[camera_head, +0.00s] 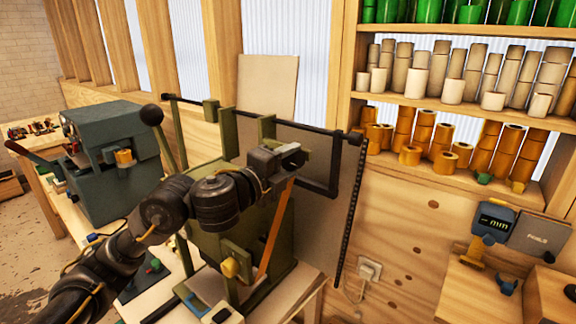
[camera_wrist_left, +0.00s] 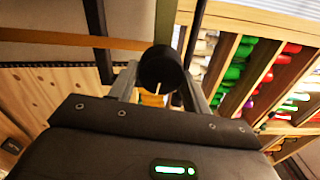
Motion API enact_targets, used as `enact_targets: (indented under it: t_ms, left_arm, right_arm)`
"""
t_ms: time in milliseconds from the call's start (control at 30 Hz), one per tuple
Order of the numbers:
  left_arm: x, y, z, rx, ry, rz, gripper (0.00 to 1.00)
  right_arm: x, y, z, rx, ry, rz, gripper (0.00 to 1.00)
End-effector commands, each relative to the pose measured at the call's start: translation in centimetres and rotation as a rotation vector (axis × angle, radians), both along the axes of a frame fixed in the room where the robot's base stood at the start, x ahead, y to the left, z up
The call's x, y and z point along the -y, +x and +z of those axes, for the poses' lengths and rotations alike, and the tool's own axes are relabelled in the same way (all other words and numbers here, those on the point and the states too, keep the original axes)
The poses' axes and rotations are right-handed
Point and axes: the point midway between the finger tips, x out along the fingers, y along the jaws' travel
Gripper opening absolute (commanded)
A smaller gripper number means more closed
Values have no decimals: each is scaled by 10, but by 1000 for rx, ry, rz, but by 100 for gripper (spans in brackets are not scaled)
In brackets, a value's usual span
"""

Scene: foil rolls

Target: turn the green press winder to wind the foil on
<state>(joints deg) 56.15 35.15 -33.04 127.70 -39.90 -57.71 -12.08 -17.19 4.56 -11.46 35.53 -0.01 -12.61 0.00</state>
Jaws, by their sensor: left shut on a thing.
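The green press (camera_head: 225,205) stands on the bench in the middle of the head view, partly behind my left arm. A black rod with a cranked black winder handle (camera_head: 334,165) runs along its top right. My left gripper (camera_head: 296,154) is at the press top, left of the crank's upright part. In the left wrist view, its fingers (camera_wrist_left: 163,82) are shut on a round black knob (camera_wrist_left: 160,66). The join between knob and crank is hard to make out. A grey sheet (camera_head: 350,180) hangs behind the press. My right gripper is not in view.
A dark green machine (camera_head: 110,155) stands on the left. Shelves of rolls (camera_head: 440,110) fill the upper right. A blue-yellow gauge (camera_head: 495,225) is at lower right.

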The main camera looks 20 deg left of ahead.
Motion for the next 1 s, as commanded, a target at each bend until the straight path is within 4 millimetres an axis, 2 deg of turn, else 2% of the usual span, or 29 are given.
enact_targets:
  t_ms: [600,633,767,800,1000]
  left_arm:
    - [1,0,-2,14,43,-2,26]
    - [1,0,-2,14,43,-2,50]
    - [0,0,-2,14,42,-2,67]
    - [0,0,-1,14,42,-2,70]
    - [0,0,-1,15,40,-1,70]
  right_arm:
    - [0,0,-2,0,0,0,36]
    - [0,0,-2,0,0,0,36]
    - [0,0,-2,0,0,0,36]
    - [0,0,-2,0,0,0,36]
    - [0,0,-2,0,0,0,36]
